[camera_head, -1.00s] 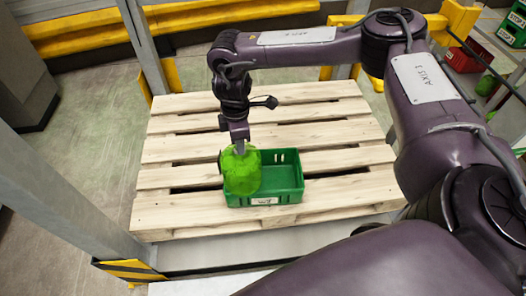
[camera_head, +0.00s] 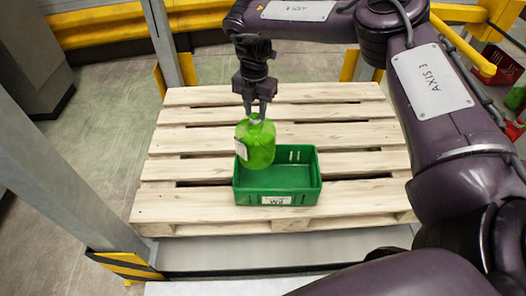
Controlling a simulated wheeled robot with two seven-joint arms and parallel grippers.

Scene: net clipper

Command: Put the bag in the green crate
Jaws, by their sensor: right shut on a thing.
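A bright green bag (camera_head: 258,146) with a pale label on its left side hangs upright below my right gripper (camera_head: 255,108). The gripper is shut on the bag's gathered top. The green crate (camera_head: 306,183) sits on the wooden pallet, near its front edge. The bag overlaps the crate's left and back part in the view, with its lower end in front of the crate's inside. I cannot tell how far its bottom is above the crate's floor. The visible right part of the crate is empty. My left gripper is not in view.
The wooden pallet (camera_head: 200,207) has bare slats around the crate. A grey post (camera_head: 62,165) stands at the left. Yellow rails (camera_head: 100,32) run behind. A red crate (camera_head: 498,66) and other green items are at the far right.

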